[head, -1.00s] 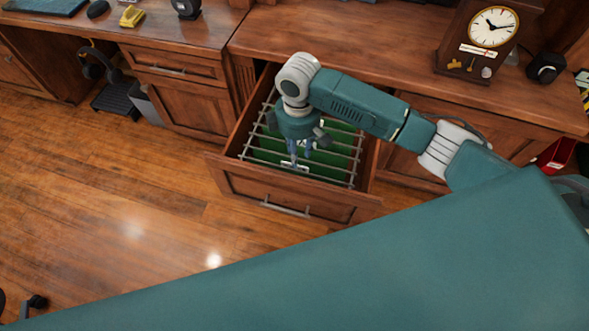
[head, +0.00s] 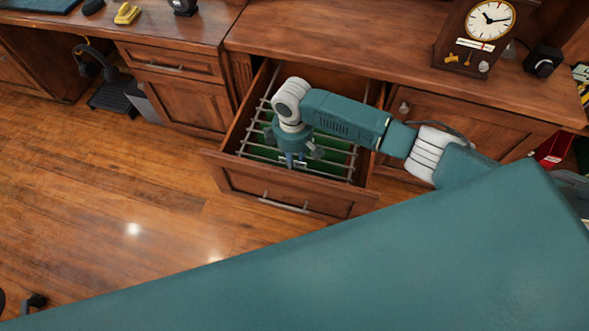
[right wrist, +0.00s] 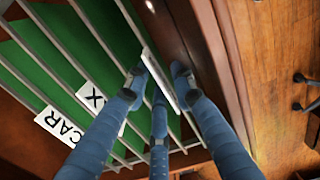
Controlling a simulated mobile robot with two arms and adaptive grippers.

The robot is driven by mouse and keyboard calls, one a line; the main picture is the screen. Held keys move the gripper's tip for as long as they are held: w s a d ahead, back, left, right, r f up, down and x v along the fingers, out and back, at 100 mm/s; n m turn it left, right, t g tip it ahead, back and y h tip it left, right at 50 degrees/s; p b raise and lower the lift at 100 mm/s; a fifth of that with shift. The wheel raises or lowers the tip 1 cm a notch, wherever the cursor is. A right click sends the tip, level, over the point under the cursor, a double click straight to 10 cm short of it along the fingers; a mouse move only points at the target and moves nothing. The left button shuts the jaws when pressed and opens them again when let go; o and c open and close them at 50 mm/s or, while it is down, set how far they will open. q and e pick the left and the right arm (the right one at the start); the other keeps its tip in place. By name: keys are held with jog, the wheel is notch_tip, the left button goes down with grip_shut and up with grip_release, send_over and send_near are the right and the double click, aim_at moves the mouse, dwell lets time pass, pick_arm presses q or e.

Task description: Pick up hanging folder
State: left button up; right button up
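Green hanging folders (head: 337,160) lie in the open wooden drawer (head: 290,195), under thin metal rails. In the right wrist view the green folder surface (right wrist: 62,45) shows with white lettered labels (right wrist: 60,126), partly behind the bars. My right gripper (head: 292,163) points down into the drawer near its front. In the right wrist view its blue fingers (right wrist: 159,78) are apart, on either side of a narrow white tab (right wrist: 160,76) near the drawer's front panel. Firm contact with the tab is not clear. My left gripper is not in view.
A clock (head: 487,25) and a small black device (head: 543,61) stand on the desktop (head: 345,40) above. A red object (head: 552,150) is at the right. Drawer walls and rails closely surround my right gripper. The wooden floor at left is open.

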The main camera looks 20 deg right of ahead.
grip_shut()
jog(key=shift+r, duration=0.1)
